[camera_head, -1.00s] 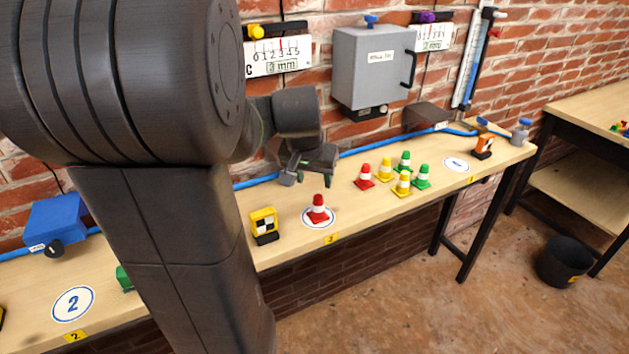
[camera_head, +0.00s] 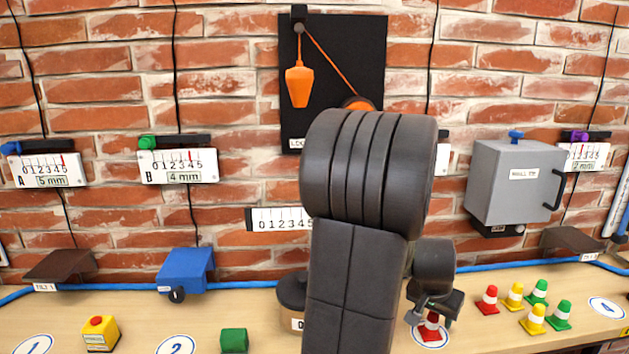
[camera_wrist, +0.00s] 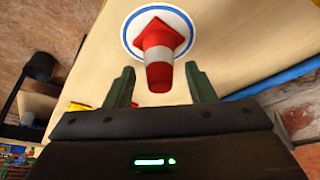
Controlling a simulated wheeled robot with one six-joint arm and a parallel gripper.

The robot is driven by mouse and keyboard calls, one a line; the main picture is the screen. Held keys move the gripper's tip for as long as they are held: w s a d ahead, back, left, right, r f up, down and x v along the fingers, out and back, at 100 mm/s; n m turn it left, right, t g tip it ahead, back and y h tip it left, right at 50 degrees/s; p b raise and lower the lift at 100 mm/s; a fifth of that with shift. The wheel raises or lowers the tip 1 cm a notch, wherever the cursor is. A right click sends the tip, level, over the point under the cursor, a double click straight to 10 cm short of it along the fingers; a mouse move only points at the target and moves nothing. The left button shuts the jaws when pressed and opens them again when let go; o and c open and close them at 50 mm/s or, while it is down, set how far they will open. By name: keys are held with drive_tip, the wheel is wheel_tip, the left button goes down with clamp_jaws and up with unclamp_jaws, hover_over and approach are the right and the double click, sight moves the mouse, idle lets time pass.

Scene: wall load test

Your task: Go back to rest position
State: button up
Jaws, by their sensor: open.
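In the head view my gripper (camera_head: 436,308) is partly behind my arm, low over the bench. The same red cone (camera_head: 431,326) shows just below it on its disc (camera_head: 428,341).
Several red, yellow and green cones (camera_head: 534,320) stand right of my gripper. A grey box (camera_head: 515,182) hangs on the brick wall. A blue box (camera_head: 185,270), a yellow block (camera_head: 101,334) and a green block (camera_head: 234,340) are left. A blue hose (camera_head: 110,287) runs along the bench back.

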drive_tip(key=shift+x, duration=1.1)
drive_tip(key=shift+r, duration=1.55)
